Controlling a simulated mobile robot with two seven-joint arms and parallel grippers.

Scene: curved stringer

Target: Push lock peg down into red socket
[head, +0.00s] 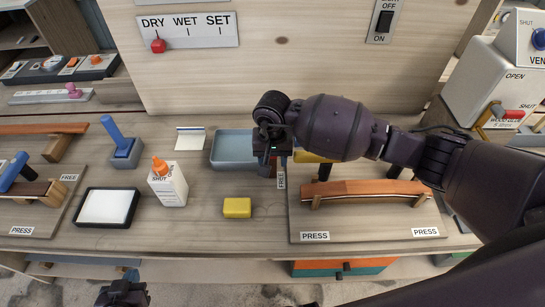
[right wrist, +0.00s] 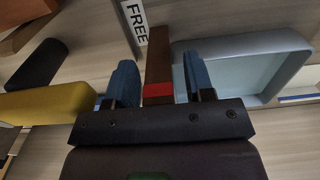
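My right gripper (head: 272,160) reaches down at the left edge of the right-hand board (head: 340,222), beside the FREE label. In the right wrist view its two blue fingers (right wrist: 162,85) are apart. A brown bar (right wrist: 159,50) with a red patch (right wrist: 158,92) lies between them, with a visible gap on the right finger's side. I cannot tell whether the bar is the lock peg or the red patch the socket. A curved wooden stringer (head: 370,188) rests on supports on the board. My left gripper (head: 122,292) is low at the bottom edge, away from the bench items; its fingers are unclear.
A blue-grey tray (head: 232,163) is just left of the right gripper; it also shows in the right wrist view (right wrist: 285,45). A yellow part (right wrist: 45,105) is on its other side. A yellow block (head: 237,208), glue bottle (head: 167,185) and white pad (head: 105,206) stand on the bench.

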